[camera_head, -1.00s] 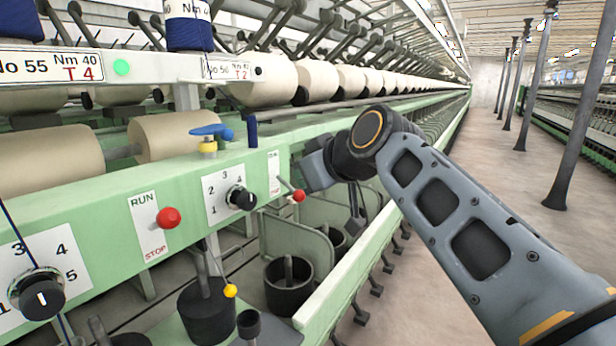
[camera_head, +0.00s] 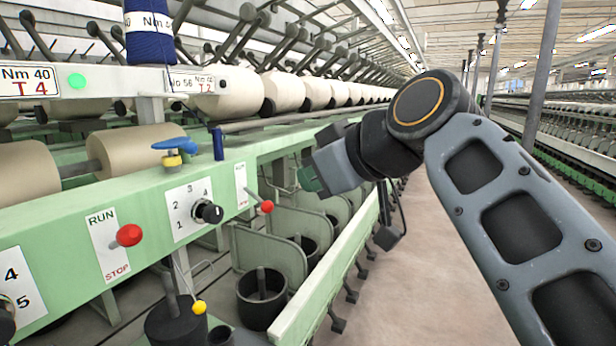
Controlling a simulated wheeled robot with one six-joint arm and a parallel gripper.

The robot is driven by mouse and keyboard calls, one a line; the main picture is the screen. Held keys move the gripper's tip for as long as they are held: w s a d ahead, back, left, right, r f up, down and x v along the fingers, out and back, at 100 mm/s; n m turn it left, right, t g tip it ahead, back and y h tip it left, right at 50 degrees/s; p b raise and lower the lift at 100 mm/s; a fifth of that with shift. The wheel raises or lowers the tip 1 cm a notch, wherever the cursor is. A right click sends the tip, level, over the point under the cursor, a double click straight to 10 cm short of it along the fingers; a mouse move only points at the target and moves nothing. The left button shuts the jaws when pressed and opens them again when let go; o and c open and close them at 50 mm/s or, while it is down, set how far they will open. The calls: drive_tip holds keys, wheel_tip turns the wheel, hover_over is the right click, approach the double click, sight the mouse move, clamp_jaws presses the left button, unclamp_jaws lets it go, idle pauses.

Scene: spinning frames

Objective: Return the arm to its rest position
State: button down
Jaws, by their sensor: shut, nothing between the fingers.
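My arm comes in from the lower right and bends at a large dark joint in the upper middle of the view. My gripper (camera_head: 311,180) is at the arm's far end, pointing left, with a small green part at its tip. It is shut and empty. It is to the right of the machine's green front rail (camera_head: 150,208) and appears apart from it, above the row of spindle compartments. The fingers are small and partly hidden by the wrist.
A red-knobbed RUN/STOP lever (camera_head: 129,235), a black rotary dial (camera_head: 208,211) and a second red knob (camera_head: 267,206) stick out from the rail. Dark cans (camera_head: 262,297) sit below. The aisle floor (camera_head: 425,270) is clear.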

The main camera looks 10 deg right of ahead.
drive_tip(key=s+d+f+m+g+h+p, duration=0.2)
drive_tip(key=f+m+p, duration=0.1)
drive_tip(key=f, duration=0.5)
drive_tip(key=s+d+f+m+g+h+p, duration=0.2)
drive_tip(key=f+p, duration=0.3)
drive_tip(key=f, duration=0.3)
drive_tip(key=s+d+f+m+g+h+p, duration=0.2)
drive_tip(key=d+f+m+h+p, duration=0.1)
drive_tip(key=f, duration=0.6)
drive_tip(key=shift+d+m+p, duration=0.3)
drive_tip(key=shift+d+p, duration=0.05)
drive_tip(key=shift+p, duration=0.15)
